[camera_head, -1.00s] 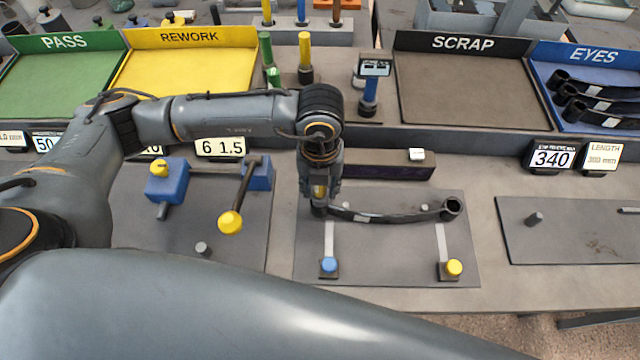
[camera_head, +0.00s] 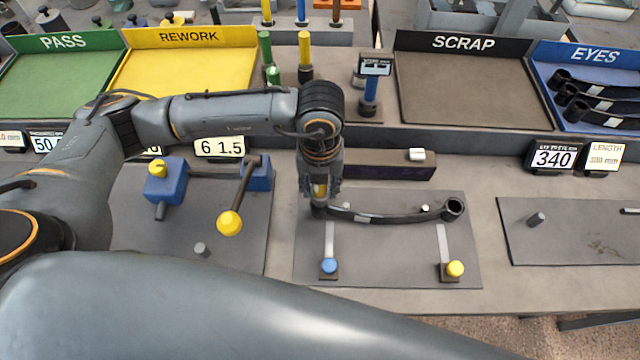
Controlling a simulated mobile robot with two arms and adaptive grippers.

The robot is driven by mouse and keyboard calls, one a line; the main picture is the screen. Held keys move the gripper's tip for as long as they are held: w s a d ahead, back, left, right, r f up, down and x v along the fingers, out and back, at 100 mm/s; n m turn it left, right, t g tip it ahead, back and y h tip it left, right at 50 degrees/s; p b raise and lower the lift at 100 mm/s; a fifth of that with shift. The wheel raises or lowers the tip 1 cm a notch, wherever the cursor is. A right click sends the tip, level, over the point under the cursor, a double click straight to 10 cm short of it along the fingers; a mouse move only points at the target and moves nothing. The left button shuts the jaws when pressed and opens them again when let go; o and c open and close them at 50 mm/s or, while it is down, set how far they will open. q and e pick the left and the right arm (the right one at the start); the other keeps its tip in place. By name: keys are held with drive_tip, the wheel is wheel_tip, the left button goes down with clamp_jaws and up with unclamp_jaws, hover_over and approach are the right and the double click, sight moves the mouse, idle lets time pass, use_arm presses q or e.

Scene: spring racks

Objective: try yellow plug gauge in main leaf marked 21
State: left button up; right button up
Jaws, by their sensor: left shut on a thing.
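The main leaf (camera_head: 395,217) is a dark curved bar lying across a grey fixture plate (camera_head: 385,265), with a rolled eye at each end. A small light tag sits on it; its number is too small to read. My left gripper (camera_head: 320,196) points down over the leaf's left eye. It is shut on a yellow plug gauge (camera_head: 320,189), of which only a little yellow shows between the fingers. The gripper hides the left eye, so I cannot tell how far the gauge is in it. My right gripper is not in view.
Another yellow-handled gauge (camera_head: 305,55) and green ones (camera_head: 265,48) stand behind my arm. A blue-and-yellow clamp fixture (camera_head: 167,182) is at left. The scrap tray (camera_head: 465,85) is empty; the eyes tray (camera_head: 600,65) holds dark leaves.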

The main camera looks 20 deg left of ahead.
use_arm(q)
drive_tip(key=shift+b, duration=0.5)
idle(1.2)
drive_tip(key=shift+f, duration=0.15)
idle(0.7)
idle(0.6)
drive_tip(key=shift+r+p, duration=0.5)
drive_tip(key=shift+r, duration=1.05)
drive_tip(key=shift+r, duration=0.1)
drive_tip(key=shift+r+p, duration=1.05)
drive_tip(key=shift+r, duration=0.85)
